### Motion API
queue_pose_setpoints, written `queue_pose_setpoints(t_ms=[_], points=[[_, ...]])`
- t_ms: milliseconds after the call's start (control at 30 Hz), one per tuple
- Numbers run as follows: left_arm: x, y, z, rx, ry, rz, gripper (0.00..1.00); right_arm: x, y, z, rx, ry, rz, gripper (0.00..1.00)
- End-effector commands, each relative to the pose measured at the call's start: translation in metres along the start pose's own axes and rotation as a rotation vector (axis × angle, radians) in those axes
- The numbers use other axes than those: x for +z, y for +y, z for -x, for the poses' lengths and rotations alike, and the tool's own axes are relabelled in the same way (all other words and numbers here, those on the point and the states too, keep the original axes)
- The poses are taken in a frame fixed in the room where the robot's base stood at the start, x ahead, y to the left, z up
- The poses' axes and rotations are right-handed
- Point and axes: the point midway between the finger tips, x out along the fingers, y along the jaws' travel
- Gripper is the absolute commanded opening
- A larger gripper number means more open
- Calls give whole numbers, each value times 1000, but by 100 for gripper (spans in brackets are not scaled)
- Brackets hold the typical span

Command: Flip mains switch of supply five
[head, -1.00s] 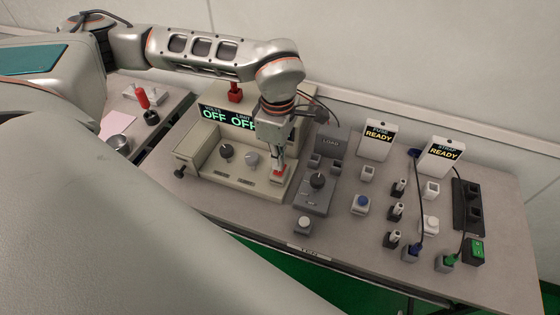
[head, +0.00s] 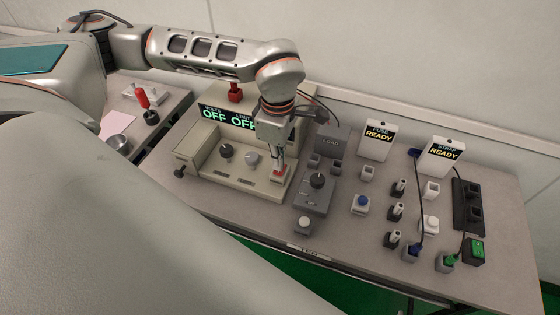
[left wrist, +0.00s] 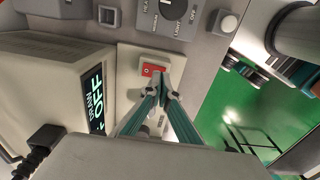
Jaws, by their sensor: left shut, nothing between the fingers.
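The supply (head: 213,184) is a beige bench unit with two knobs, and its display (head: 222,116) reads OFF and OFF. Its red mains switch (left wrist: 151,70) sits on a beige panel at the unit's right end. In the head view the red switch (head: 279,170) shows just below my fingertips. My left gripper (head: 276,160) points down over the switch, shut and empty. In the left wrist view its closed fingertips (left wrist: 167,88) are right beside the switch's edge; I cannot tell whether they touch it. My right gripper is not in view.
A grey load box (head: 316,193) with a knob stands just right of the supply. Fuse (head: 378,140) and strap (head: 441,157) signs read READY, with several small sockets and plugs in front.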

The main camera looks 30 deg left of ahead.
Motion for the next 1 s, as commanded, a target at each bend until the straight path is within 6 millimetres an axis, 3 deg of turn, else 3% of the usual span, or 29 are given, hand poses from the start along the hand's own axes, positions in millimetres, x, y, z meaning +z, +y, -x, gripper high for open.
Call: queue_pose_setpoints(t_ms=[1000], points=[[0,0,-14,0,0,0,0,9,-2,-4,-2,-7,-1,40]])
